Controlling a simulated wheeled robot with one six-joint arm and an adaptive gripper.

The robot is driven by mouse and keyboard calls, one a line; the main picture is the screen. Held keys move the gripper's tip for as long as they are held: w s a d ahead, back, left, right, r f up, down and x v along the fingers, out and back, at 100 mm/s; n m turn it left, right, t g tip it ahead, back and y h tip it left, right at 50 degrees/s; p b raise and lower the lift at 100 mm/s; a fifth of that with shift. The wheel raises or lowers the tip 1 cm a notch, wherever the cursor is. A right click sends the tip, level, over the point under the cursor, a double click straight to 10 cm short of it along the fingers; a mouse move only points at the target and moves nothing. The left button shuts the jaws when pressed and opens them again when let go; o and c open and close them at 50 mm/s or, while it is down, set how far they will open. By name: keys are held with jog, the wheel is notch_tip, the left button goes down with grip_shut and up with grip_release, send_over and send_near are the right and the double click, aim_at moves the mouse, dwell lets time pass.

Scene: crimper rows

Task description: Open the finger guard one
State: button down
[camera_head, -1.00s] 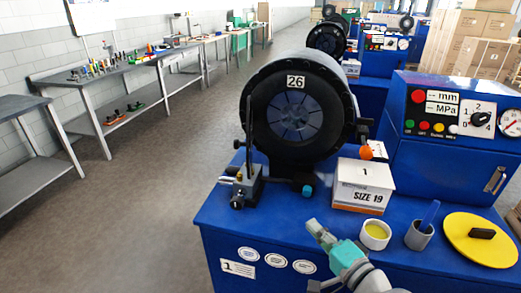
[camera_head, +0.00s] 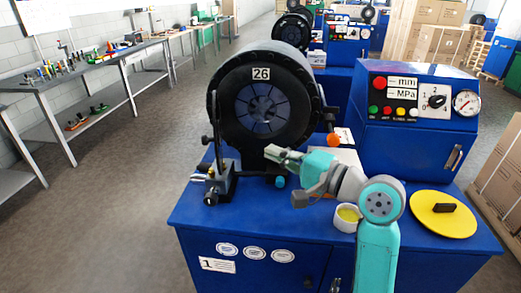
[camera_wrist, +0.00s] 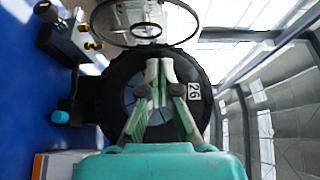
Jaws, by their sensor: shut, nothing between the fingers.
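The finger guard (camera_head: 215,125) of the crimper marked 1 shows in the head view as a thin, dark upright edge on a bracket left of the round die head (camera_head: 261,108). In the wrist view the guard (camera_wrist: 112,38) is a clear, dark-rimmed disc at the top, seen at a slant and standing out from the die head (camera_wrist: 112,105). My gripper (camera_head: 270,152) is shut and empty, in front of the die head's lower right. Its fingers (camera_wrist: 159,68) also show in the wrist view, pointing at the die head, apart from the guard.
The blue control box (camera_head: 415,140) stands right of the die head. A yellow disc (camera_head: 425,217) and a pot (camera_head: 346,217) lie on the blue bench (camera_head: 190,208). A carton (camera_head: 345,157) is partly hidden behind my arm. The floor left of the bench is clear.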

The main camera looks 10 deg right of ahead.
jog(key=w+a, duration=0.6)
jog(key=a, duration=0.3)
jog(key=shift+w+a, duration=0.25)
jog(key=shift+a, duration=0.1)
jog(key=shift+a, duration=0.1)
jog(key=w+a, duration=0.1)
jog(key=a, duration=0.8)
jog(key=shift+a, duration=0.15)
jog(key=shift+w, duration=0.1)
